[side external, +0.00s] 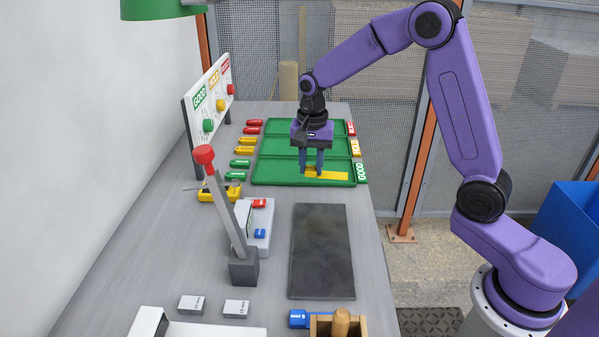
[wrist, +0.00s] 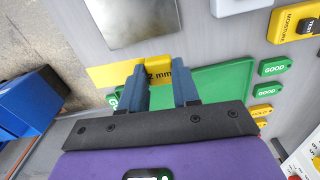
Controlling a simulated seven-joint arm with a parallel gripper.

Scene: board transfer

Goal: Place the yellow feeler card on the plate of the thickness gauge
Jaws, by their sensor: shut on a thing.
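The yellow feeler card (side external: 335,176) is at the nearest compartment, marked GOOD, of the green tray (side external: 270,181). My gripper (side external: 312,172) points down with its two blue fingers shut on the card. In the wrist view the card (wrist: 103,76) runs out to the left from between the fingertips (wrist: 162,70), with "mm" lettering showing. I cannot tell whether it touches the tray floor or is slightly lifted. A light grey device (side external: 262,217) with red and blue buttons stands in front of the tray and seems to be the thickness gauge. Its plate is not clearly visible.
A dark flat slab (side external: 321,250) lies right of the device. A grey lever with a red knob (side external: 203,155) rises at the left from a dark block. Several coloured tags line the tray's left side. Two grey blocks lie in front.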

